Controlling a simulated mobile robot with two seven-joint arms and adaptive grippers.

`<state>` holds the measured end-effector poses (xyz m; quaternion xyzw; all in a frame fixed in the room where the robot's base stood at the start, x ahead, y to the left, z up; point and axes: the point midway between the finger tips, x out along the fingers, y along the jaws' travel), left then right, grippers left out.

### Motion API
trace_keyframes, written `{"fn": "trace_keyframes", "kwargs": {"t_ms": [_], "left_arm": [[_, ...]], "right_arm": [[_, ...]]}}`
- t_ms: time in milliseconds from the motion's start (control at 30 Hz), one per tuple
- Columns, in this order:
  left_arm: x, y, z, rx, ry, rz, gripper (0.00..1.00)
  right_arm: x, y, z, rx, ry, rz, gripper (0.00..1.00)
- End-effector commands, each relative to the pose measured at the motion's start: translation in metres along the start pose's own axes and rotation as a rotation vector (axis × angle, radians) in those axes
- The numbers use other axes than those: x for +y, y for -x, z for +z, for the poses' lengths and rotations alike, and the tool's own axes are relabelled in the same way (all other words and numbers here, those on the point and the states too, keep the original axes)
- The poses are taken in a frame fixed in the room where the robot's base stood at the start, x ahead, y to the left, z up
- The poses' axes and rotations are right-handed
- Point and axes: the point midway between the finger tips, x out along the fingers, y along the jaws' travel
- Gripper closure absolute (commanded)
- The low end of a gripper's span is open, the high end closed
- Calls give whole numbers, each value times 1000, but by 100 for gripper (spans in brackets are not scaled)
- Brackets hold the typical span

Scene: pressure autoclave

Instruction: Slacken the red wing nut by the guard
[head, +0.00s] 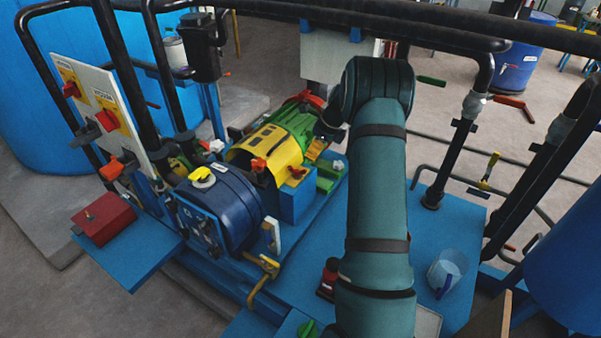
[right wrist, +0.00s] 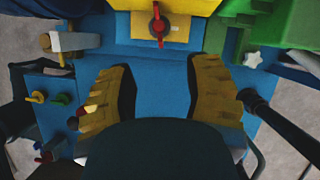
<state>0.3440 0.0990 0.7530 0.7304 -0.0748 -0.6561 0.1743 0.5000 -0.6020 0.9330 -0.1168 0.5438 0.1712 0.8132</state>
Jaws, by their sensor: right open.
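The yellow guard (head: 262,143) covers the coupling between the dark blue pump housing (head: 218,200) and the green motor (head: 294,127). An orange-red wing nut (head: 297,172) sits on a yellow part beside the guard, above a blue block (head: 291,203). Another orange-red wing nut (head: 258,165) is on the guard's near side. In the right wrist view, a red wing nut (right wrist: 158,25) stands on a yellow plate (right wrist: 180,33), beyond my fingertips. My right gripper (right wrist: 162,75) is open and empty, its ridged yellow fingers spread wide. In the head view, its fingers are hidden by my arm.
A white star knob (right wrist: 252,60) and green steps are right of the wing nut. A bracket (right wrist: 75,41) stands to the left. Black pipes (head: 450,30) cross overhead.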

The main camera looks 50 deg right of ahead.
Motion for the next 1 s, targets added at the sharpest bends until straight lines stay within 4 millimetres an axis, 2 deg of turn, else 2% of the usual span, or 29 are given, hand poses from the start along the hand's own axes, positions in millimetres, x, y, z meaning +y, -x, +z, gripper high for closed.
{"fn": "trace_keyframes", "kwargs": {"t_ms": [300,500,700,1000], "left_arm": [[-5,-14,-2,6,-1,0,14],[-7,-20,-2,10,-2,-1,14],[-8,-23,-3,12,-2,-1,14],[-8,-23,-3,13,-2,-1,14]], "right_arm": [[1,-65,-1,0,-3,4,50],[1,-99,-1,-1,-3,4,50],[0,-117,0,-1,-3,2,50],[0,-120,0,-2,-4,2,50]]}}
